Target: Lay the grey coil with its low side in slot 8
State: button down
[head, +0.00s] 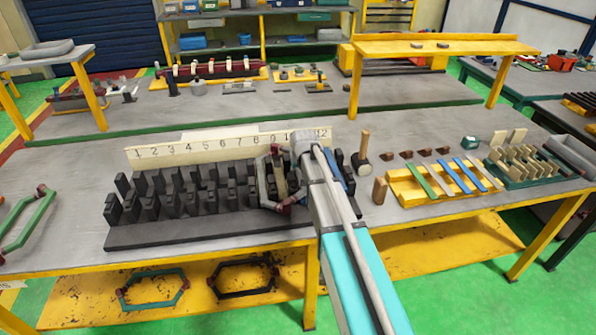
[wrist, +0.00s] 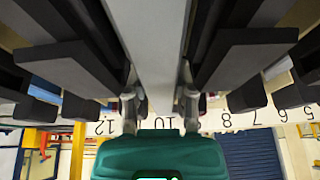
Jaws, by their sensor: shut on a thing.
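The grey coil (head: 261,182), a hexagon with red-brown corners, is at the right part of the dark slotted stator (head: 205,233) in the head view. In the wrist view a long grey bar (wrist: 155,40), which looks like one coil side, runs between dark teeth. My gripper (wrist: 159,104) is shut on it, near the number 10 on the strip behind. In the head view my arm hides the fingertips and part of the coil. I cannot tell how deep the coil's low side sits, or in which slot.
The number strip (head: 160,158) runs behind the teeth. A mallet (head: 362,150) and a yellow tray (head: 405,188) with coloured strips are to the right. A green coil (head: 28,222) lies at the left table edge. Two more coils lie on the lower shelf (head: 205,308).

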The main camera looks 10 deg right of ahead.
jog(key=shift+c, duration=1.8)
grip_release()
jog(key=shift+r+p, duration=0.8)
jog(key=shift+p, duration=0.05)
notch_tip(320, 180, up, 8)
jog(key=p, duration=0.7)
jog(key=shift+f, duration=0.25)
jog(key=shift+f, duration=0.2)
notch_tip(320, 180, down, 9)
jog(key=b, duration=0.8)
jog(key=shift+r+b, duration=0.1)
jog(key=shift+b, duration=0.25)
